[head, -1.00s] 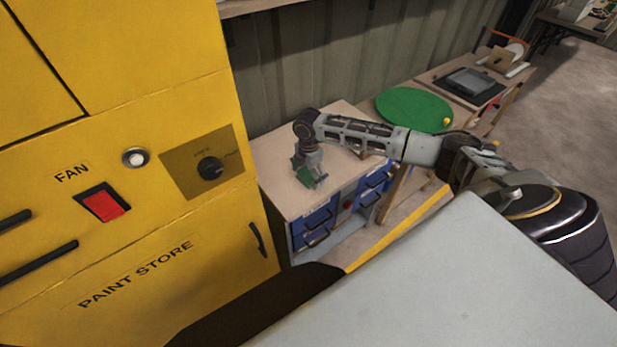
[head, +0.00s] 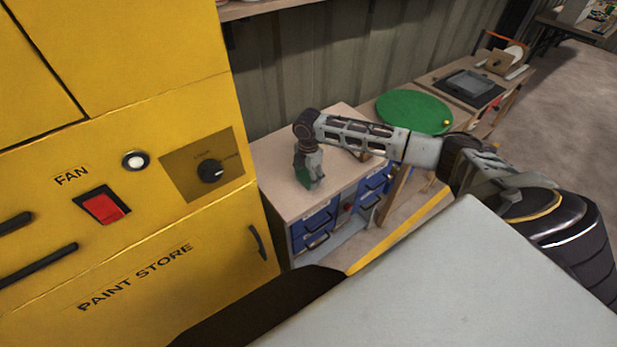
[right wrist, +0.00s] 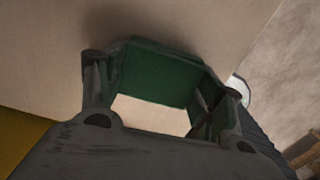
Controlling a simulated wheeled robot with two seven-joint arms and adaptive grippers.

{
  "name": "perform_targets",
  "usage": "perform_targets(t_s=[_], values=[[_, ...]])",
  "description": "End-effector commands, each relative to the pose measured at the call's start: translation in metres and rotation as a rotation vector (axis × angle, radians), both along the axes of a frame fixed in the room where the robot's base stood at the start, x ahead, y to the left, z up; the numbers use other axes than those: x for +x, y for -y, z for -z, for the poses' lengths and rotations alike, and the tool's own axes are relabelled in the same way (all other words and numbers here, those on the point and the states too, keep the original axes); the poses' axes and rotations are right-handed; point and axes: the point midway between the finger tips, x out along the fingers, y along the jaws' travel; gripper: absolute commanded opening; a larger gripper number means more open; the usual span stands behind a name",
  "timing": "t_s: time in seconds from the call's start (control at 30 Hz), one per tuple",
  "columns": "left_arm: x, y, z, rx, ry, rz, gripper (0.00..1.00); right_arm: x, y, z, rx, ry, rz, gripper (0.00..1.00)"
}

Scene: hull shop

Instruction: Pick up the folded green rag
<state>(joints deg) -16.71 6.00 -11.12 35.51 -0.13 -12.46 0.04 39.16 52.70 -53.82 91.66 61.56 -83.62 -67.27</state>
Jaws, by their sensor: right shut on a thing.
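The folded green rag (head: 301,174) is at my right gripper (head: 310,185), over the front part of the wooden top of a low drawer cabinet. In the right wrist view, the rag (right wrist: 158,74) shows as a dark green slab between the fingers of my right gripper (right wrist: 160,95). The gripper is shut on it and points down. The gripper hides part of the rag in the head view. I cannot tell whether the rag's lower edge still touches the top. My left gripper is not in view.
The drawer cabinet (head: 272,170) has blue drawers (head: 312,222). A yellow paint store cabinet (head: 150,240) stands close on the left. A round green board (head: 412,108) and a grey tray (head: 468,83) lie farther back right. The cabinet top around the gripper looks mostly clear.

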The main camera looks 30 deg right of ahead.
Motion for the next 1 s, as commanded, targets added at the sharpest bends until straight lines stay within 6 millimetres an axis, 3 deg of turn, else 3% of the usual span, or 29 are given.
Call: perform_targets(t_s=[0.6,1.0], values=[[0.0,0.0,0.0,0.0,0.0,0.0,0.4,0.001,0.0,-0.081,0.0,0.002,0.001,0.47],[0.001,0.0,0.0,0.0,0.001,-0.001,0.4,0.0,0.0,-0.093,0.0,0.0,0.0,0.47]])
